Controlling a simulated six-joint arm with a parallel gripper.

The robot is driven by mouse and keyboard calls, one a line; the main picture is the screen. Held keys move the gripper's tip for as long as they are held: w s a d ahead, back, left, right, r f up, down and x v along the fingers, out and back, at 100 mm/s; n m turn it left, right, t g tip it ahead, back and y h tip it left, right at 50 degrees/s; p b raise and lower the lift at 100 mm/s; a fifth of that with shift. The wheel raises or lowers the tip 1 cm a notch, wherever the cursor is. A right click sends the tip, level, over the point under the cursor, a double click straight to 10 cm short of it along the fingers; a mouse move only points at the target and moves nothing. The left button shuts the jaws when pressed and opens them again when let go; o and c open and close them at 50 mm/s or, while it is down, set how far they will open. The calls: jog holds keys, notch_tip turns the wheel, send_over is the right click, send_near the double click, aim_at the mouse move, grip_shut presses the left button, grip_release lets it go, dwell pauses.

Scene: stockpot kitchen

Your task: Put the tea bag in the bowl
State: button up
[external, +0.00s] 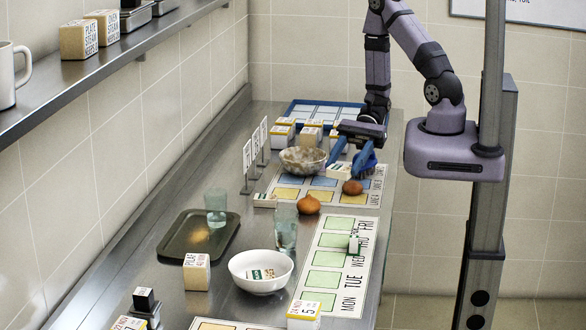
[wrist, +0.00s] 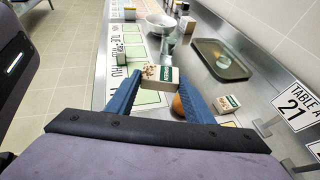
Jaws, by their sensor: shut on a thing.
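My gripper (external: 346,168) has blue fingers and is shut on a small packet (wrist: 160,72), white with a green band and a brown picture. The packet also shows between the fingers in the external view (external: 338,173). I cannot read it well enough to say whether it is the tea bag. The white bowl (external: 247,284) stands nearer the external camera, well away from my gripper, with a similar packet (external: 261,273) inside. It is at the top of the wrist view (wrist: 153,28). Another small packet (external: 354,242) stands on the weekday sheet (external: 323,283).
An orange (external: 308,205) and a brown round item (external: 353,188) lie near my gripper. A drinking glass (external: 285,232) stands just behind the white bowl. A dark tray (external: 178,240) holds another glass (external: 215,207). A filled bowl (external: 303,160) and table signs (external: 255,147) are left of my gripper.

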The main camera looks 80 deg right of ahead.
jog(key=w+d+r+m+t+h, duration=0.2)
jog(key=w+d+m, duration=0.1)
jog(key=d, duration=0.5)
jog(key=w+d+r+m+t+h, duration=0.2)
jog(key=d+m+t+h, duration=0.1)
jog(key=d, duration=0.5)
jog(key=w+d+r+m+t+h, duration=0.2)
jog(key=w+d+m+t, duration=0.1)
jog(key=d, duration=0.5)
jog(key=shift+w+r+m+b, duration=0.2)
jog(key=shift+w+m+b, duration=0.15)
jog(key=shift+m, duration=0.05)
jog(key=shift+h, duration=0.4)
jog(key=shift+f+p, duration=0.3)
jog(key=shift+f, duration=2.9)
jog(key=shift+f, duration=0.1)
jog(key=shift+f+p, duration=0.3)
jog(key=shift+f, duration=1.45)
